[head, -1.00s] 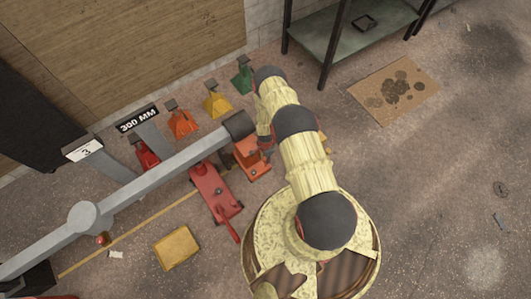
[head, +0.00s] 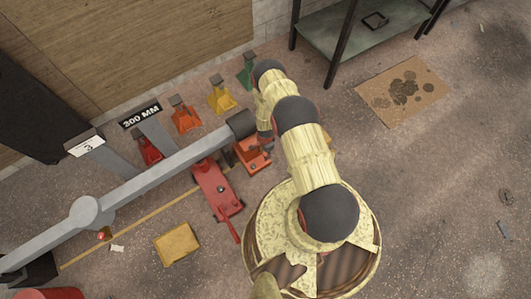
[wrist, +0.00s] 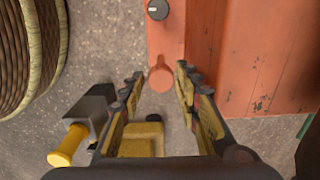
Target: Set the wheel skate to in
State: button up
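An orange-red unit (head: 252,154), which I take to be the wheel skate, stands on the floor by the end of the long grey beam (head: 165,177). In the wrist view its broad scuffed orange body (wrist: 262,55) fills the upper right. A flat plate with a black knob (wrist: 157,10) runs along its left side. A small round-ended salmon tab (wrist: 160,76) juts from that plate toward my gripper. My gripper (wrist: 158,80) is open, with the tab between its fingertips; I cannot tell whether they touch it. In the head view my arm partly hides the gripper.
A red floor jack (head: 217,190) lies just left of the orange unit. Red, orange, yellow and green stands line the wall. A yellow box (head: 176,243) sits at front. A metal table (head: 370,38) and a stained mat (head: 402,91) are right, with open floor below.

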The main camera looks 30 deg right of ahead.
notch_tip(320, 180, up, 12)
dwell(0.8)
